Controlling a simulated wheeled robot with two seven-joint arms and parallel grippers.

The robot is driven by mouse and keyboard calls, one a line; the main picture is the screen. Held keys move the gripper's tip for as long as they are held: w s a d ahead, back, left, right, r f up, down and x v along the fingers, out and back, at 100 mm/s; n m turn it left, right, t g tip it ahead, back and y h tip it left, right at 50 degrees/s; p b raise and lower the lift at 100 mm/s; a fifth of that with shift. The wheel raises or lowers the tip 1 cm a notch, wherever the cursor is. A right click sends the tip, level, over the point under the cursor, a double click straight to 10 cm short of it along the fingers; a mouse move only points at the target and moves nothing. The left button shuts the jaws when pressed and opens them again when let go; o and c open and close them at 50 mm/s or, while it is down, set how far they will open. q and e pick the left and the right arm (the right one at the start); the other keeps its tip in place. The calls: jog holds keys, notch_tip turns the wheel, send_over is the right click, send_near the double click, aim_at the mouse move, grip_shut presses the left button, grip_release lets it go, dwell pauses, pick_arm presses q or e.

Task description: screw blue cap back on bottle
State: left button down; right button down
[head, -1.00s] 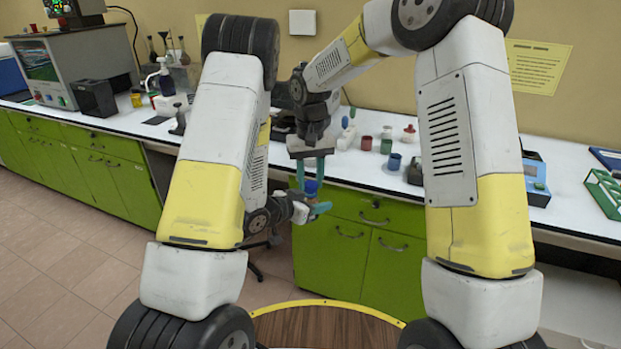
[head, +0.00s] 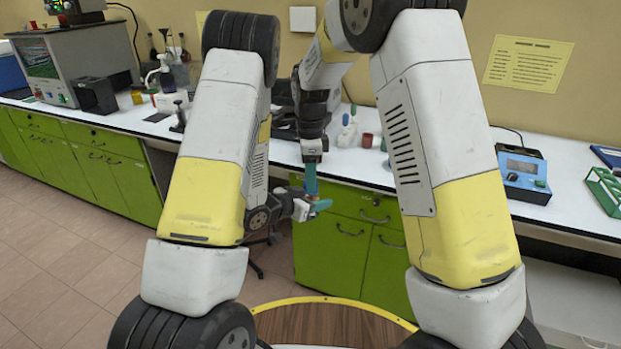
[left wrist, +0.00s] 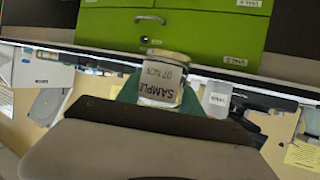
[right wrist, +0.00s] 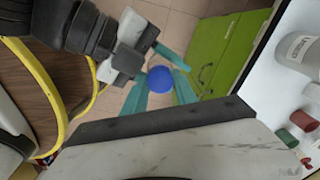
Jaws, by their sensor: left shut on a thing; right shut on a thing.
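The bottle (left wrist: 162,80) is a clear jar with a label reading "SAMPLE 07 NOV", held between the teal fingers of my left gripper (head: 318,206). The blue cap (right wrist: 160,79) shows as a round blue disc in the right wrist view, between the teal fingers of my right gripper (right wrist: 160,90). In the head view my right gripper (head: 310,180) points down directly above the left one, and the cap is mostly hidden by its fingers. Both grippers are shut on their things. Whether the cap touches the bottle's neck cannot be told.
The white counter (head: 360,165) with green cabinets (head: 348,235) runs behind my grippers. A red cup (head: 367,140) and small containers stand on it. A blue-grey instrument (head: 522,175) and a green rack (head: 604,188) stand at the right. My grippers are in free air before the cabinets.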

jog(key=m, duration=0.3)
jog(key=c, duration=1.1)
grip_release()
jog(key=shift+o, duration=0.5)
jog(key=shift+r, duration=2.25)
jog(key=shift+c, duration=0.4)
